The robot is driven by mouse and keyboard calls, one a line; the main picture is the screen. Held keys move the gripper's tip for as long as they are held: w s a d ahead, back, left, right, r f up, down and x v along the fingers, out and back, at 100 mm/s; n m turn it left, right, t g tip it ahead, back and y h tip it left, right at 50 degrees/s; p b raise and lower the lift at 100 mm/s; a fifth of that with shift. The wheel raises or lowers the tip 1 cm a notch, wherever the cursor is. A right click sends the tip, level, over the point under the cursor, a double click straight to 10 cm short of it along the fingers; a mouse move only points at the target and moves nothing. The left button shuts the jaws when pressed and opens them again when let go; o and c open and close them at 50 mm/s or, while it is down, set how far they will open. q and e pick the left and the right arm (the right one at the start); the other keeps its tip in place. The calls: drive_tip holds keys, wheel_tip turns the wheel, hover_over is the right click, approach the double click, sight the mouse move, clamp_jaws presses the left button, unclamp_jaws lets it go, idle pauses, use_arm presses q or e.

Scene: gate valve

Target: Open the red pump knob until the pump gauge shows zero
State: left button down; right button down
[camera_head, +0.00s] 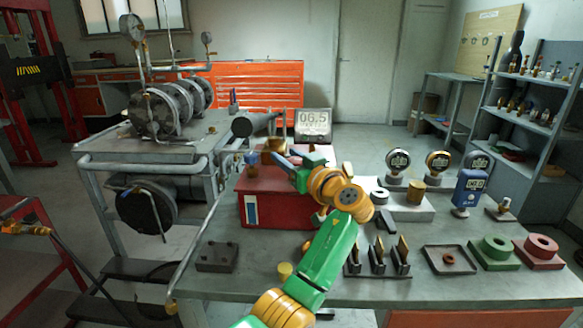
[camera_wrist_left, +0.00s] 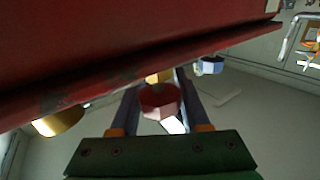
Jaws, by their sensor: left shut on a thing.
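The red pump knob (camera_wrist_left: 160,100) is faceted and sits between the two fingers of my left gripper (camera_wrist_left: 160,108) in the left wrist view. The gripper is shut on it. In the head view my left gripper (camera_head: 284,162) reaches over the top of the red pump box (camera_head: 262,208), and the knob is hidden there. The pump gauge (camera_head: 313,122) stands behind the box, and its display seems to read 06.5. My right gripper is not in view.
A blue knob (camera_head: 252,158) and a brass knob (camera_head: 274,145) are close to my left gripper on the box. Dial gauges (camera_head: 438,163) and a blue meter (camera_head: 468,188) stand to the right. Slotted holders (camera_head: 378,258) and a tray (camera_head: 449,261) occupy the front of the bench.

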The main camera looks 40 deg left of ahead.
use_arm(q)
drive_tip(key=shift+s+a+r+n+g+y, duration=0.15)
drive_tip(key=shift+n+g+y, duration=0.1)
drive_tip(key=shift+n+g, duration=0.35)
drive_tip(key=shift+s+d+f+n+g+y, duration=0.1)
drive_tip(key=shift+n+g+y, duration=0.25)
drive_tip(key=shift+g, duration=0.45)
drive_tip(key=shift+n+g, duration=0.25)
drive_tip(key=shift+g, duration=0.15)
drive_tip(key=shift+c, duration=1.9)
unclamp_jaws()
drive_tip(key=shift+a, duration=0.15)
drive_tip(key=shift+t, duration=0.3)
